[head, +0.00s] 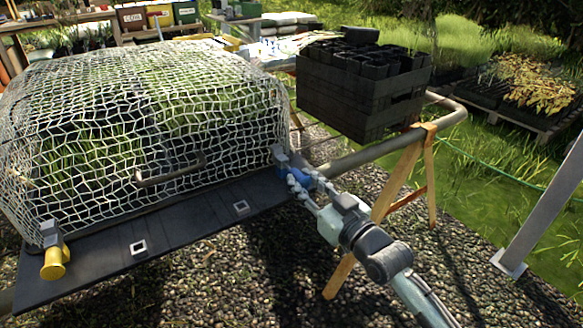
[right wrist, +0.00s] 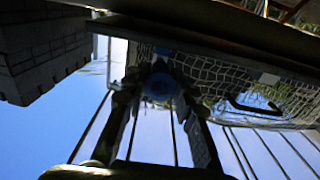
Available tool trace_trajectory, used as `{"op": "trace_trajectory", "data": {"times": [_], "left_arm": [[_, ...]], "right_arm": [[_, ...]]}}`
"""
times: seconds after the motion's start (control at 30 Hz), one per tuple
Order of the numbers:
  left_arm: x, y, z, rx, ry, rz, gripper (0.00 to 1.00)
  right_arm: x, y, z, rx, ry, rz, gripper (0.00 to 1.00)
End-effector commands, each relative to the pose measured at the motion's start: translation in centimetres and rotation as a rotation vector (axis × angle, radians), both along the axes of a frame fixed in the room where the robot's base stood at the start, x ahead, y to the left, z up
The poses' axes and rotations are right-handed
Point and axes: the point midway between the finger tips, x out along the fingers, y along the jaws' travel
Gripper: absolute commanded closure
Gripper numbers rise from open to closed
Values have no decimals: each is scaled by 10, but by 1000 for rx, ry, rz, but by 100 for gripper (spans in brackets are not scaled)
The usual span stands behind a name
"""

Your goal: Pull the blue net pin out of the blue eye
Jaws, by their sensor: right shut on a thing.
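The blue net pin (head: 296,178) is at the right end of the dark board (head: 185,228) along the front of the netted bed. My right gripper (head: 299,184) is shut on it, with a finger on either side. In the right wrist view the round blue head of the pin (right wrist: 159,86) shows between the two fingers (right wrist: 158,100). A grey block (head: 279,154) stands just behind the pin at the net's corner. The blue eye is not clearly visible, and I cannot tell how deep the pin sits. My left gripper is not in view.
A yellow pin (head: 55,264) sits at the board's left end. White net (head: 150,110) arches over the bed, with a handle (head: 170,172) at its front. A dark crate of pots (head: 360,90) stands behind my right arm, near a wooden trestle (head: 405,175). Gravel lies in front.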

Motion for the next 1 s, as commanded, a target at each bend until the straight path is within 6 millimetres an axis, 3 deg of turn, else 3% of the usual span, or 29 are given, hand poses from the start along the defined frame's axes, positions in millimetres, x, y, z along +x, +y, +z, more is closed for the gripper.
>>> {"op": "trace_trajectory", "data": {"times": [1.0], "left_arm": [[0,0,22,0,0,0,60]], "right_arm": [[-41,-30,1,-1,1,-1,95]]}}
